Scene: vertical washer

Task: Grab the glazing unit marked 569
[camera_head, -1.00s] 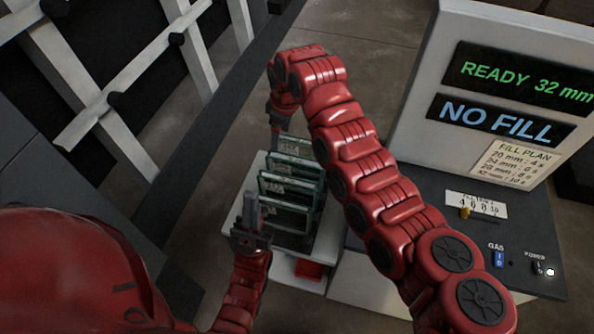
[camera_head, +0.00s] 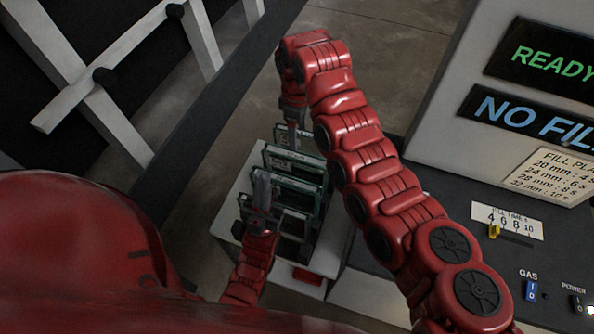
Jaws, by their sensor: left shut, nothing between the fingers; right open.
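Several glazing units (camera_head: 292,165) with dark green edges stand upright in a row in a pale rack cart (camera_head: 228,205) at the centre. Small labels show on some, but the number 569 cannot be read on any. My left gripper (camera_head: 262,186) is shut and empty, pointing up at the near left side of the row, partly in front of the units; I cannot tell if it touches them. My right gripper (camera_head: 292,128) is at the far end of the row, close to the farthest unit and largely hidden by my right arm. Its fingers are hard to make out.
A grey machine with a "NO FILL" display (camera_head: 530,115) stands on the right, with a control panel (camera_head: 450,215) in front. A white-barred rack (camera_head: 110,110) is at the upper left. A red object (camera_head: 308,276) sits low on the cart. Bare floor (camera_head: 390,60) lies behind.

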